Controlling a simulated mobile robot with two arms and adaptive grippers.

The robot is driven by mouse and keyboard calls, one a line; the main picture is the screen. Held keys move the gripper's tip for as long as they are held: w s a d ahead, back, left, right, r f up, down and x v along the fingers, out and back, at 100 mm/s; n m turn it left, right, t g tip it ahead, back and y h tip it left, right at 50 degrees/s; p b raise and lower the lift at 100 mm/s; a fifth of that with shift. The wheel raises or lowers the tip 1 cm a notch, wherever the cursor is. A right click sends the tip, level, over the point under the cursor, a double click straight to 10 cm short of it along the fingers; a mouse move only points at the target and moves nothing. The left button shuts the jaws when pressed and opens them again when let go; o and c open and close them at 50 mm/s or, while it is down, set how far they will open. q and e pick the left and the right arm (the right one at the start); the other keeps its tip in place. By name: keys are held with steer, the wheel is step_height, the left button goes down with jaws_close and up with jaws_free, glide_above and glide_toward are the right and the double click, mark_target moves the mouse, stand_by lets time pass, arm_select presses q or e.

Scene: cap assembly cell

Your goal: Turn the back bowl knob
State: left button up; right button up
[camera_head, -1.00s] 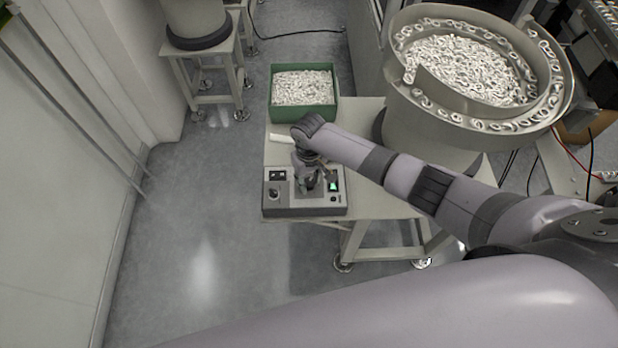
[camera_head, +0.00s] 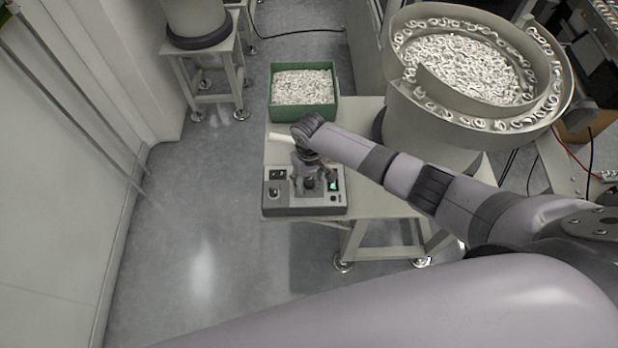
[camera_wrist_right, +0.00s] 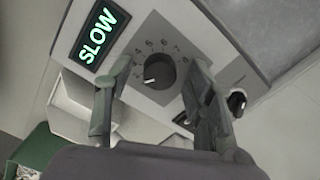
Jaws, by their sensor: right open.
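The control box (camera_head: 275,211) stands on the front of the light table. In the right wrist view the open fingers (camera_wrist_right: 160,68) appear on either side of the knob, with visible gaps. A lit green display (camera_wrist_right: 95,33) reads SLOW. My left gripper is out of view.
A green bin (camera_head: 335,108) of white parts stands behind the box. The floor at left is clear.

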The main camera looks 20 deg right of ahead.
mark_target(309, 181)
step_height(309, 181, up, 12)
stand_by(0.5)
stand_by(0.4)
